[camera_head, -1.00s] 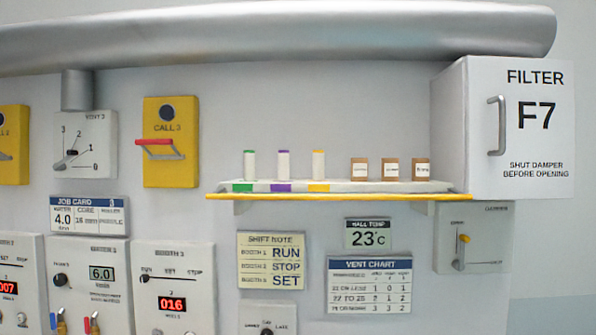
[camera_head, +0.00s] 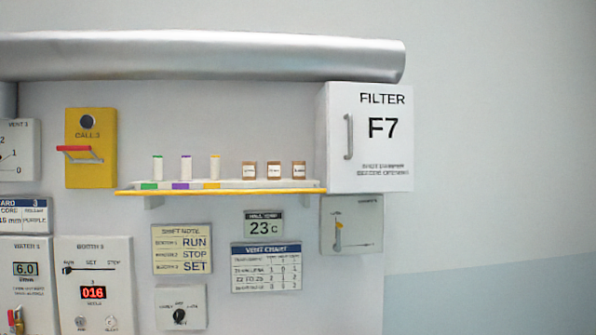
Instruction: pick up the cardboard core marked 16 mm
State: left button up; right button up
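Each carries a white label whose print is too small to read, so I cannot tell which is marked 16 mm. They stand upright on the shelf (camera_head: 220,192), which has a yellow front edge. Neither of my grippers is in view.
White spools with green (camera_head: 157,169), purple (camera_head: 186,168) and yellow (camera_head: 215,168) tops stand left of the cores. The filter box (camera_head: 370,150) adjoins the shelf's right end. A silver duct (camera_head: 210,57) runs above. The wall at far right is bare.

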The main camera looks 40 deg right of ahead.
aim_at(274, 168)
jog(key=z, duration=0.85)
jog(key=i, duration=0.25)
jog(key=u, duration=0.1)
